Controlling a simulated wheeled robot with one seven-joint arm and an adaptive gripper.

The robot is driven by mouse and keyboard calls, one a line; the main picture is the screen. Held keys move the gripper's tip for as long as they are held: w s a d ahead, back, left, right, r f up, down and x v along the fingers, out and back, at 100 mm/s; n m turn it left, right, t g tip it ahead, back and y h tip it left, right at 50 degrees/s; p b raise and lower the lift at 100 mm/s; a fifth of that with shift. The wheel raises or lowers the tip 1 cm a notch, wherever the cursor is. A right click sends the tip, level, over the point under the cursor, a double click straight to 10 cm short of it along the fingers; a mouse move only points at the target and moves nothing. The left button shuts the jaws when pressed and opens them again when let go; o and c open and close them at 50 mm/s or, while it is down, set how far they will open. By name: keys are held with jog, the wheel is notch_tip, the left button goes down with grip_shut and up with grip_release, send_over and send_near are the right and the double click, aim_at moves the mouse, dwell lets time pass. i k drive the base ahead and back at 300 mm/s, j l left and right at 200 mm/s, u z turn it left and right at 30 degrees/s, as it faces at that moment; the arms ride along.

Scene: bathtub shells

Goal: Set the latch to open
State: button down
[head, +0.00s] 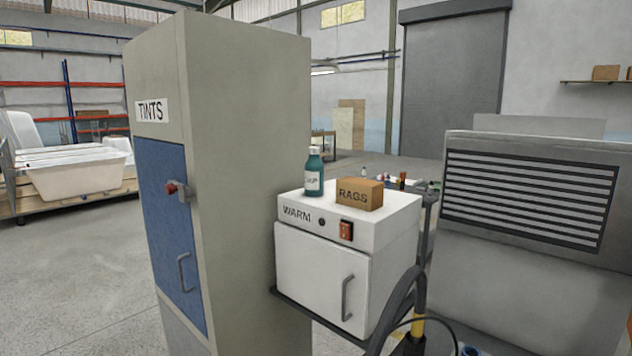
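A tall grey cabinet (250,150) labelled TINTS stands left of centre in the head view. Its blue door (168,240) faces left and appears shut. A latch (182,191) with a red knob and a grey metal part sits at the door's right edge, against the cabinet frame. The small size and angle do not let me tell its setting. A grey door handle (184,273) is below the latch. My gripper is not in view.
Right of the cabinet, a white warmer (310,262) labelled WARM carries a teal bottle (314,175) and a RAGS box (359,194). A dark hose (397,305) curves beside it. A grey vented machine (535,250) stands at right. Open floor (70,260) lies left of the cabinet.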

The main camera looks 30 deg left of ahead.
aim_at(171, 187)
jog(key=u, duration=1.8)
jog(key=i+j, duration=0.4)
jog(key=j, duration=0.15)
jog(key=i+j, duration=0.4)
jog(key=j, duration=0.15)
jog(key=i+j, duration=0.35)
jog(key=j, duration=0.2)
jog(key=i+j, duration=0.4)
jog(key=j, duration=0.15)
